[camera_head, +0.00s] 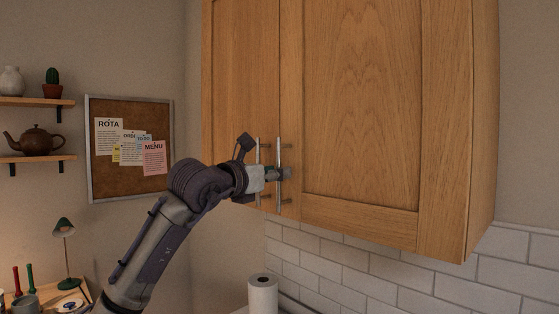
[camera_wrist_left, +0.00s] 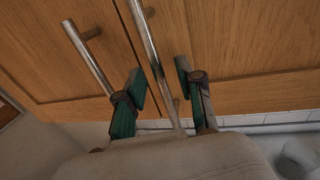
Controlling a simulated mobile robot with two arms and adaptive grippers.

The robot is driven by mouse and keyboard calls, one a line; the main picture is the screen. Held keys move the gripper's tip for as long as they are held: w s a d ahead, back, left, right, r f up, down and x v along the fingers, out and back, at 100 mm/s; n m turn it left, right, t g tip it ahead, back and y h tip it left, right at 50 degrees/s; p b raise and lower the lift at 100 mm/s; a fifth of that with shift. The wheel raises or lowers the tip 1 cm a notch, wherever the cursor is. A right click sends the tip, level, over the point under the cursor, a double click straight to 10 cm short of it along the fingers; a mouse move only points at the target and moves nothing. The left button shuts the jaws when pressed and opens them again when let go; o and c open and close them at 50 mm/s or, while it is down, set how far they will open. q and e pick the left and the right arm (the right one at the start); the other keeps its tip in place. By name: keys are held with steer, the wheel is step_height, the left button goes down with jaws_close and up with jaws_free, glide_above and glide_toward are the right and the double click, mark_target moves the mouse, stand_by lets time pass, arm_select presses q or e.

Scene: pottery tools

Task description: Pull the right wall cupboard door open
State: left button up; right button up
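The right wall cupboard door (camera_head: 362,100) is a wooden panel, shut flush beside the left door (camera_head: 245,80). Its upright metal bar handle (camera_head: 279,150) stands near the seam; the left door's handle (camera_head: 258,150) is just left of it. My left gripper (camera_head: 284,173) is at the right door's handle. In the left wrist view, the green-padded fingers (camera_wrist_left: 160,82) are apart, with the right door's handle (camera_wrist_left: 150,50) running between them. Gaps show on both sides of the bar. The left door's handle (camera_wrist_left: 88,58) lies outside the left finger. My right gripper is not in view.
White wall tiles (camera_head: 400,285) and a paper towel roll (camera_head: 262,293) are below the cupboard. A corkboard (camera_head: 130,180) with notes hangs on the left wall, beside shelves (camera_head: 35,158) with a teapot. A green lamp (camera_head: 64,226) stands at lower left. The space before the right door looks clear.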

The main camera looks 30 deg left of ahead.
arm_select(q)
steer(key=shift+w+d+p, duration=0.1)
steer(key=shift+w+p, duration=0.2)
steer(key=shift+w, duration=0.6)
jaws_close()
